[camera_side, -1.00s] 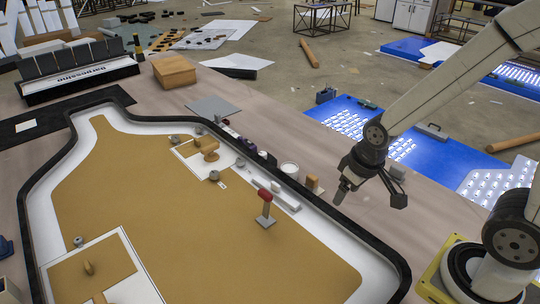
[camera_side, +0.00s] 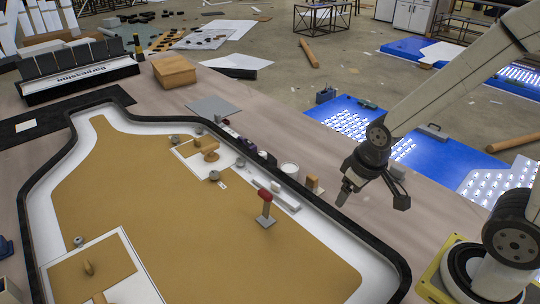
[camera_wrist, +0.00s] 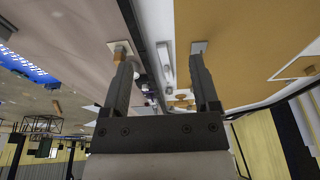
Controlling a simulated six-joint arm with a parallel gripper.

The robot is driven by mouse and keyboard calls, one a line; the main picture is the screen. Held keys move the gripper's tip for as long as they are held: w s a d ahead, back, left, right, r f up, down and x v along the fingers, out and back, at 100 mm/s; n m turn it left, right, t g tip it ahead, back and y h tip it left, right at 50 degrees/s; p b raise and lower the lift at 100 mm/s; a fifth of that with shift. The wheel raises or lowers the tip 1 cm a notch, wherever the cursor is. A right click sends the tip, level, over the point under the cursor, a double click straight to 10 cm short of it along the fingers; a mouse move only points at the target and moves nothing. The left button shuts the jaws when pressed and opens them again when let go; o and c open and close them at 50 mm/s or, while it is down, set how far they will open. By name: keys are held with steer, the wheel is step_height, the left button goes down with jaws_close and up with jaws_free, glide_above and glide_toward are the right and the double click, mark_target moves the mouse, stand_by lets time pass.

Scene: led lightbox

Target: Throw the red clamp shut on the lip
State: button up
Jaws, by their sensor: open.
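The red clamp (camera_side: 265,196) has a red upright handle on a small grey base. In the side view it stands on the tan panel, near the white lip (camera_side: 330,234) inside the black rim. My gripper (camera_side: 372,198) is open and empty, above the table to the right of the clamp and apart from it. In the wrist view the two fingers of my gripper (camera_wrist: 161,65) are spread wide. A small grey plate (camera_wrist: 199,46) shows at the right fingertip there, and I cannot tell whether it is the clamp's base. No red handle shows in that view.
The black rim (camera_side: 350,226) runs between my gripper and the clamp. A small wooden block (camera_side: 313,184), a white round container (camera_side: 290,169) and a grey bar (camera_side: 284,200) lie near it. The tan panel (camera_side: 170,215) left of the clamp is largely clear.

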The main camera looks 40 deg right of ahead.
steer(key=shift+w+a+r, duration=0.1)
steer(key=shift+w, duration=0.1)
steer(key=c, duration=0.9)
steer(key=shift+g+h, duration=0.5)
steer(key=shift+g, duration=0.4)
steer(key=w+a, duration=0.2)
steer(key=w, duration=0.1)
steer(key=w+a+r, duration=0.1)
steer(key=w+a, duration=0.2)
steer(key=w, duration=0.1)
steer(key=w+a+r, duration=0.1)
steer(key=w+a, duration=0.1)
steer(key=w, duration=0.2)
steer(key=shift+a, duration=0.35)
jaws_close()
steer(key=w+a+r+h, duration=0.1)
steer(key=w+a+h, duration=0.1)
steer(key=w+a, duration=0.4)
steer(key=a, duration=0.4)
steer(key=shift+w+a+r+g+h, duration=0.3)
steer(key=shift+w+a+r+g, duration=0.05)
steer(key=shift+w+g, duration=0.05)
